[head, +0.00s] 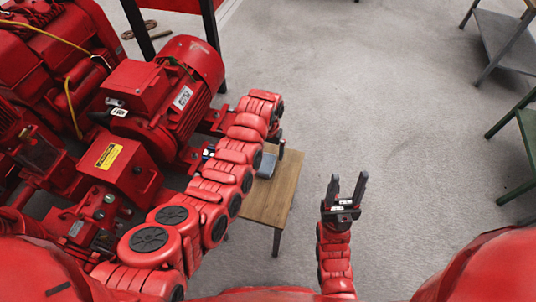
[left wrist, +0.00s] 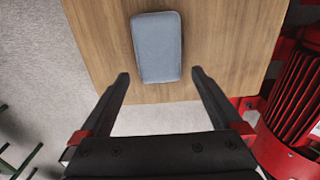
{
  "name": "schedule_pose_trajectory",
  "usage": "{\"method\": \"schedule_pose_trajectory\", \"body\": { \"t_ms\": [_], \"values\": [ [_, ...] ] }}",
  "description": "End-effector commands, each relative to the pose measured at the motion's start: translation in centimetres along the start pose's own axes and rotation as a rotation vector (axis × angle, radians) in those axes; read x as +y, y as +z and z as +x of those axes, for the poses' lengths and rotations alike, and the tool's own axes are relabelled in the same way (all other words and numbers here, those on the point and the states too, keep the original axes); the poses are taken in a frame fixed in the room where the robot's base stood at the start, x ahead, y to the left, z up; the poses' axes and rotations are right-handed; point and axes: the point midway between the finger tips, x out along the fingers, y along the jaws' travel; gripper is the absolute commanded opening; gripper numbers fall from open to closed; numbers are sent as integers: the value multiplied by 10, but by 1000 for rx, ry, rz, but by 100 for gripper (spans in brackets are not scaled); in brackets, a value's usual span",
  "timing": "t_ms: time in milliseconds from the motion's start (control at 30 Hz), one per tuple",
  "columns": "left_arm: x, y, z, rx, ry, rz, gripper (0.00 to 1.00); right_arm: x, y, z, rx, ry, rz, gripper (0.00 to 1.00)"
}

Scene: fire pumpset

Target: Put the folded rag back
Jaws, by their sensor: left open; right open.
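The folded rag (head: 266,166) is a blue-grey, rounded rectangular pad lying flat on a small wooden table (head: 284,190). In the left wrist view the rag (left wrist: 157,40) lies on the wood grain of the tabletop (left wrist: 225,40), just beyond my fingertips. My left gripper (left wrist: 160,76) is open and empty, its two black fingers spread wider than the rag. In the head view my left gripper (head: 279,148) is over the table, mostly hidden by my arm. My right gripper (head: 346,190) is open and empty, pointing up, to the right of the table.
Red pump machinery with a motor (head: 165,95) stands left of the table, close to my left arm. The grey floor (head: 400,110) is clear in the middle. A grey-topped bench (head: 503,42) and a green stand (head: 526,140) are at the right edge.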

Motion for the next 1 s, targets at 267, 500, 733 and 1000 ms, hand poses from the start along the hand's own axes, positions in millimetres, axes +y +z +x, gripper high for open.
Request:
{"method": "schedule_pose_trajectory", "body": {
  "t_ms": [267, 500, 733, 1000],
  "values": [
    [1, -1, -64, 6, 1, 0, 100, 0, -1, 4, 0, 0, 0, 53],
    [0, 0, -90, -1, 0, 0, 100, 0, -2, 10, 0, 0, 0, 53],
    [0, 1, -92, -3, 0, 0, 100, 0, -2, 10, 0, 0, 0, 53],
    [0, 0, -92, -2, 0, 0, 100, 0, -2, 10, 0, 0, 0, 53]
  ]
}}
